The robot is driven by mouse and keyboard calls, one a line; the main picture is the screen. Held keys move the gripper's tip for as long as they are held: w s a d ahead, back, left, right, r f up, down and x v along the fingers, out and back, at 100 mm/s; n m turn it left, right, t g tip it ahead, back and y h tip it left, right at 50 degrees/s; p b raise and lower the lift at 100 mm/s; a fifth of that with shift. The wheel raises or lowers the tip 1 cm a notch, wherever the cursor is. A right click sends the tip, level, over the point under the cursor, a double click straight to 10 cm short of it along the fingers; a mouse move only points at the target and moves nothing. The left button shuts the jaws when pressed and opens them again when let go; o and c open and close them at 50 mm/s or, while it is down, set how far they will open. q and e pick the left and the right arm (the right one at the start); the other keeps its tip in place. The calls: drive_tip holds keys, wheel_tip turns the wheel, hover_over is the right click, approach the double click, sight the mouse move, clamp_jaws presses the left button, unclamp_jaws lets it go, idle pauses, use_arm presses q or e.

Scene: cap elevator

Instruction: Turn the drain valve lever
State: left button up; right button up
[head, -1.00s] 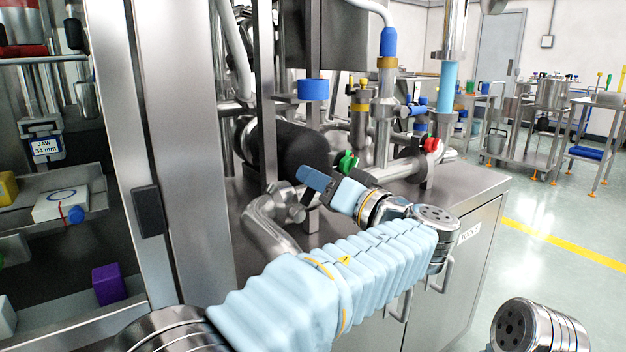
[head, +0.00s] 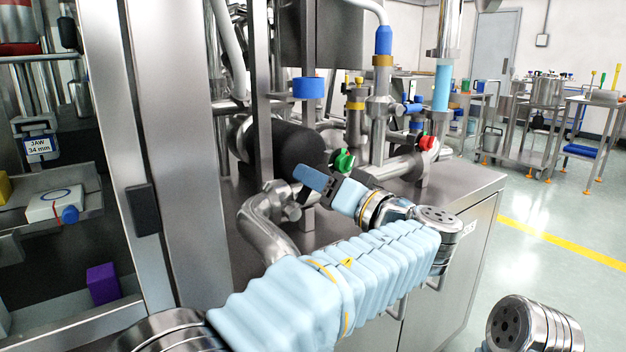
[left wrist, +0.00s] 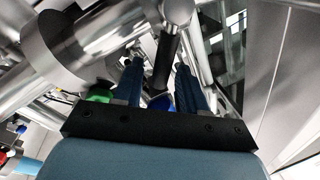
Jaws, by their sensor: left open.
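My left gripper (head: 314,179) is open, with blue fingers, in front of the steel pipework in the head view. In the left wrist view its two fingers (left wrist: 160,78) stand either side of a black lever handle (left wrist: 167,60) that hangs from a round metal fitting (left wrist: 176,10). The handle lies between the fingers in the picture; I cannot tell whether they touch it. I take it for the drain valve lever. In the head view I cannot make out the handle near the curved drain pipe (head: 258,222). My right gripper is not in view.
A green valve handle (head: 343,161) and a red one (head: 429,143) sit on pipes behind the gripper. A thick black cylinder (head: 290,147) is close behind it. A steel post (head: 261,90) and cabinet frame (head: 165,120) stand to the left. Open floor (head: 545,212) lies right.

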use_arm(q)
drive_tip(key=v, duration=1.3)
drive_tip(key=shift+b, duration=0.35)
